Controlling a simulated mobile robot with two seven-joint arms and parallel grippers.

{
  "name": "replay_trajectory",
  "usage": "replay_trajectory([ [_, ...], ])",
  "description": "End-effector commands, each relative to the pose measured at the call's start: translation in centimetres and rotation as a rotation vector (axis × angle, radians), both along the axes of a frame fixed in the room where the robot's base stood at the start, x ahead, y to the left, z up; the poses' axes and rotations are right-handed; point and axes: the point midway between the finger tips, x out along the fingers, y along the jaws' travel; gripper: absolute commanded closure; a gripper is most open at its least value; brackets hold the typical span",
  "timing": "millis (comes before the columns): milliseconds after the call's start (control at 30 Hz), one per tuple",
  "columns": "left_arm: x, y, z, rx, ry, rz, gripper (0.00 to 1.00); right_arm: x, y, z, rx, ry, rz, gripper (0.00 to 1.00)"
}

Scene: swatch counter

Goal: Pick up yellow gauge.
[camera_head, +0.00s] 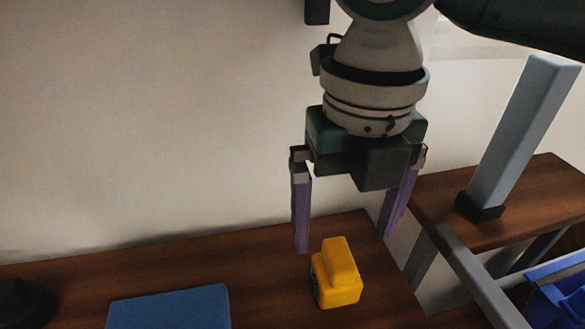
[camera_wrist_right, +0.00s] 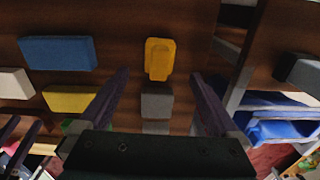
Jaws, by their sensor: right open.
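The yellow gauge (camera_head: 342,272) is a small block with a raised part and a dark face on its left side. It stands on the brown wooden counter near its right end. My right gripper (camera_head: 343,244) points down above and behind it, with its two purple fingers apart and nothing between them. In the right wrist view the gauge (camera_wrist_right: 160,59) lies ahead of the gap between the open fingers (camera_wrist_right: 160,77), apart from both. Dark purple shapes at the lower left of the wrist view may be my left gripper; its jaws are not clear.
A blue block (camera_head: 170,308) lies left of the gauge; it also shows in the wrist view (camera_wrist_right: 58,53). The wrist view also shows a grey block (camera_wrist_right: 157,102), a yellow block (camera_wrist_right: 70,99) and a white block (camera_wrist_right: 14,83). A grey post (camera_head: 520,135) and blue bin (camera_head: 560,295) stand right.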

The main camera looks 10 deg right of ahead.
Motion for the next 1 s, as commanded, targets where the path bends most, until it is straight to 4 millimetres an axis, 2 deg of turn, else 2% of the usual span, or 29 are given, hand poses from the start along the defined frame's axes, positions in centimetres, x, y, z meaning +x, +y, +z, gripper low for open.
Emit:
replay_trajectory([
  [500,-0.2,0.0,-1.0,0.0,0.007,0.0,0.5,0.5,0.1,-6.9,0.0,0.003,-0.001,0.03],
  [767,-0.2,0.0,-1.0,0.0,0.007,0.0,0.5,0.6,0.1,-7.2,0.0,0.0,0.0,0.03],
  [1000,-0.2,0.0,-1.0,0.001,0.007,-0.001,0.5,0.6,0.1,-7.2,0.0,0.0,0.0,0.27],
])
